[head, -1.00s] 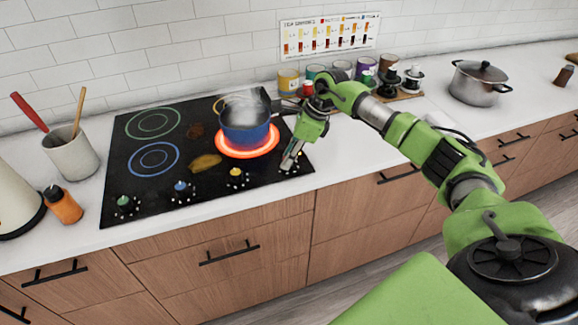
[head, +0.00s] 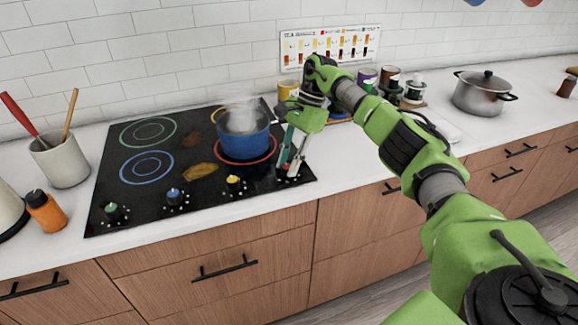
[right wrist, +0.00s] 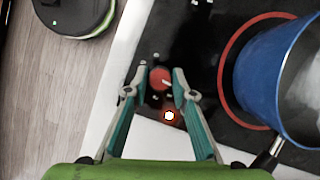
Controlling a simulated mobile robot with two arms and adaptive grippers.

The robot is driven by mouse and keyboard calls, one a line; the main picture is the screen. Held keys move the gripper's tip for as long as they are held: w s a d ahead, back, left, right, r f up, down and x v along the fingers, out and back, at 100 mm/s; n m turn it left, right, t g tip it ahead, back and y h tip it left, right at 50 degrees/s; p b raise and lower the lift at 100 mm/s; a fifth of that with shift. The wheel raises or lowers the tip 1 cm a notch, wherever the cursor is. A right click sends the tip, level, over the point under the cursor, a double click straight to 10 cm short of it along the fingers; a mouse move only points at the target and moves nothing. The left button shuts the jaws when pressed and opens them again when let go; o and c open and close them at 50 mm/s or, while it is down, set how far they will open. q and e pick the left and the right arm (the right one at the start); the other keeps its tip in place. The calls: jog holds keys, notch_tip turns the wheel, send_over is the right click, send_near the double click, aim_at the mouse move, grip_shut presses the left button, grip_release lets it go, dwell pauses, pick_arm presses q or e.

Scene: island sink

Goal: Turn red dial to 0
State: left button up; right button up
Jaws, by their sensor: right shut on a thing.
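The red dial (right wrist: 160,78) sits at the front right of the black cooktop (head: 140,190). In the right wrist view it lies between the two fingertips of my right gripper (right wrist: 161,80), which is shut on it. In the head view my right gripper (head: 287,170) points down at this corner, and its fingers mostly hide the dial. A bright white spot with an orange rim (right wrist: 169,116) shows beside the dial. The burner with the red ring (head: 222,160) is dark, without glow. A blue pot (head: 240,140) stands on it, steaming. My left gripper is not in view.
Green (head: 113,212), blue (head: 174,196) and yellow (head: 234,183) dials line the cooktop's front edge. The pot's handle (right wrist: 262,160) reaches near my right gripper. Jars and a steel pot (head: 480,95) stand to the right. The front counter strip is clear.

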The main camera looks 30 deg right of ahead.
jog(key=shift+n, duration=0.5)
jog(key=o, duration=1.1)
jog(key=shift+r, duration=0.1)
jog(key=v, duration=0.7)
jog(key=shift+w+r, duration=0.2)
jog(key=shift+d, duration=0.1)
